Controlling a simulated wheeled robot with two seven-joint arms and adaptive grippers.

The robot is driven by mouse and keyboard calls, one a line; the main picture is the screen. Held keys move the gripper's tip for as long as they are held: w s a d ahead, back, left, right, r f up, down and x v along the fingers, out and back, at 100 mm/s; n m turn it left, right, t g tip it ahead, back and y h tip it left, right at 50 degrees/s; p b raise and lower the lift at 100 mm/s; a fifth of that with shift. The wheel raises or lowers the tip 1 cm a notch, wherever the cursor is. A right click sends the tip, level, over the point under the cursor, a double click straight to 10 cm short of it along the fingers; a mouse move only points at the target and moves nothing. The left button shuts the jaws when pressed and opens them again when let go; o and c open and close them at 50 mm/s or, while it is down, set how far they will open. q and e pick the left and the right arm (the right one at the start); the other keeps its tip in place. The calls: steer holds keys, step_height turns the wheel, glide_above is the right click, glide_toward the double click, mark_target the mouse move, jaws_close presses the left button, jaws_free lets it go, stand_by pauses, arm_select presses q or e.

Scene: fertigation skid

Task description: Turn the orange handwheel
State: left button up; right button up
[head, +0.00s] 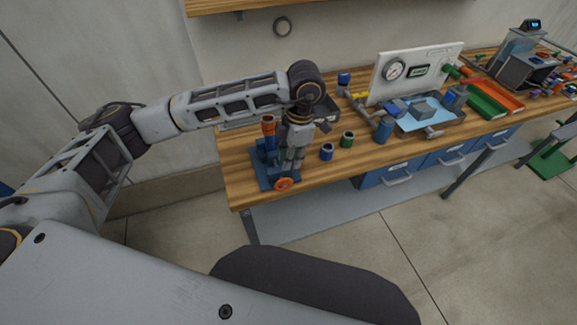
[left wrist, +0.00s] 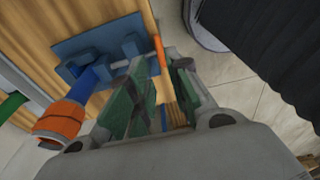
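The orange handwheel (head: 284,184) is at the front of a blue stand (head: 263,178) near the table's front left corner. In the left wrist view the handwheel (left wrist: 159,49) shows nearly edge-on as a thin orange strip beside the blue stand (left wrist: 100,45). My left gripper (head: 293,165) points down just above and behind the wheel in the head view. In the left wrist view its two fingers (left wrist: 160,68) are apart, with the wheel's strip just beyond the gap between the tips. I cannot tell whether they touch it. My right gripper is not in view.
A blue pipe with an orange top (head: 268,125) rises from the stand close to my left gripper. A blue cup (head: 326,152) and a green cup (head: 348,139) stand to the right. A white gauge panel (head: 420,66) is farther right. Bare floor lies before the table.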

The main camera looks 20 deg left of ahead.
arm_select(q)
steer(key=shift+w+d+r, duration=0.1)
steer(key=shift+r, duration=0.85)
steer(key=shift+w+d+r, duration=0.1)
steer(key=shift+r, duration=0.85)
